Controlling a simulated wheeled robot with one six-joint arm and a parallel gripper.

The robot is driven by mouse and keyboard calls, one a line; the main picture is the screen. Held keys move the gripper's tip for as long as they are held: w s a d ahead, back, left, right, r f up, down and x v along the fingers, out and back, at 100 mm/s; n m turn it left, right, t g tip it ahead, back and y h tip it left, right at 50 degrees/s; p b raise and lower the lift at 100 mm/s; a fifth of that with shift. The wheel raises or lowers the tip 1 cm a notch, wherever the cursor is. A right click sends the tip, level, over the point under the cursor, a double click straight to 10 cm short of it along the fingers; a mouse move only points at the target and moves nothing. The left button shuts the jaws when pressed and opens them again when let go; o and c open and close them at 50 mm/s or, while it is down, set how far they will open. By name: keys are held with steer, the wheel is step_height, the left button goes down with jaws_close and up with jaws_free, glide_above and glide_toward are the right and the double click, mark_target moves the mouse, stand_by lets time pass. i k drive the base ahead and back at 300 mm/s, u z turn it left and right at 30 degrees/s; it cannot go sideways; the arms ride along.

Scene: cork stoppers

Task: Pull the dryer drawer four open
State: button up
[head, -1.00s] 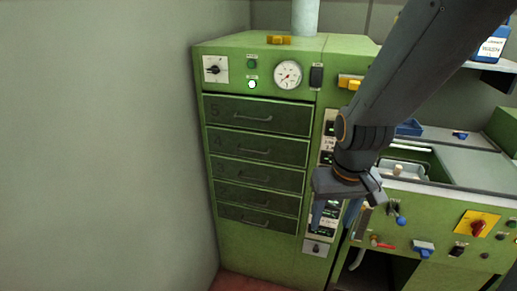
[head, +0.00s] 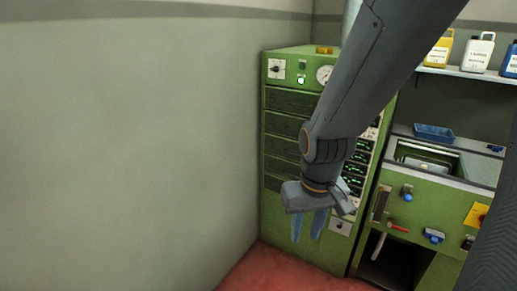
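The green dryer cabinet (head: 270,215) stands right of the wall corner, with a column of dark drawers. Drawer four (head: 281,124), second from the top, is shut; its number is too small to read now, but the earlier view shows 5 above 4. Its right part and handle are hidden or unclear behind my arm. My gripper (head: 308,230) hangs in front of the lower cabinet, fingers pointing down, below the drawers in the picture. Its two blue fingers are apart with nothing between them.
A plain wall (head: 120,140) fills the left side. Red floor (head: 265,272) is clear in front of the cabinet. A green sink unit (head: 425,215) with knobs stands at right, below a shelf (head: 470,75) of bottles.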

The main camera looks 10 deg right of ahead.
mark_target(289, 125)
steer(key=z, duration=0.65)
steer(key=i, duration=1)
steer(key=z, duration=0.1)
